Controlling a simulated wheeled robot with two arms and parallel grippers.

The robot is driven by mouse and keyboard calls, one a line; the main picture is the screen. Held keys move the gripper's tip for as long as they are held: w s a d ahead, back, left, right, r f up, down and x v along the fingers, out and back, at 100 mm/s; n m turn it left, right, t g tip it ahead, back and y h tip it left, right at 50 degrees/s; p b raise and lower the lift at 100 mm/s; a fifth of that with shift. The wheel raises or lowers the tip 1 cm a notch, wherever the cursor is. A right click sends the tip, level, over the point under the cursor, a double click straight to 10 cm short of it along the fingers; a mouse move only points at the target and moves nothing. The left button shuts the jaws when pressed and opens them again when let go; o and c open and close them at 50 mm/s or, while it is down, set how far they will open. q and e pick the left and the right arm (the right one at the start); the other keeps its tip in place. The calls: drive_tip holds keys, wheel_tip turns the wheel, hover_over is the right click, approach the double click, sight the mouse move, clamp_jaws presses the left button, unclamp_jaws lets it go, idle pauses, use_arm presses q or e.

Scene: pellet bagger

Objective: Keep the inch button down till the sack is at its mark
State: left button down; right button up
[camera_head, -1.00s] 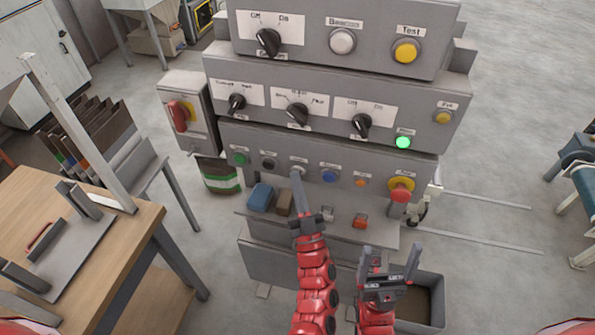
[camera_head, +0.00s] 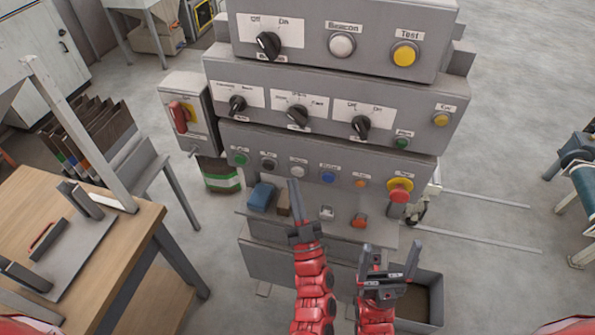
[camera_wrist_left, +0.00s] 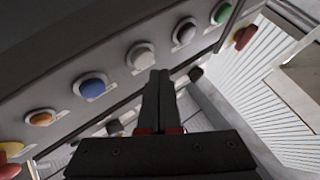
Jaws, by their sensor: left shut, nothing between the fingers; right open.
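A whitish button (camera_head: 298,172) sits in the middle of the lowest button row; its small label is too blurred to read as inch. It also shows in the left wrist view (camera_wrist_left: 140,56), standing out from the panel. My left gripper (camera_head: 293,183) is shut and empty, its tips just below that button and seemingly apart from it. In the left wrist view the shut fingers (camera_wrist_left: 159,75) are beside the button. The sack (camera_head: 222,178), with green and white bands, shows partly behind the panel at left; its mark cannot be made out. My right gripper (camera_head: 390,255) is open and empty.
Green, black, blue and orange buttons flank the white one; a red emergency stop (camera_head: 399,194) is at right. The green lamp (camera_head: 401,142) is dark. A blue block (camera_head: 261,195) lies on the ledge. A grey bin (camera_head: 432,295) stands below my right gripper.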

use_arm(q)
drive_tip(key=s+p, duration=0.1)
drive_tip(key=s, duration=0.1)
drive_tip(key=s+a, duration=0.1)
drive_tip(key=s, duration=0.1)
drive_tip(key=shift+s+a+p, duration=0.1)
drive_tip(key=shift+s+p, duration=0.15)
drive_tip(key=shift+p, duration=0.1)
idle(0.8)
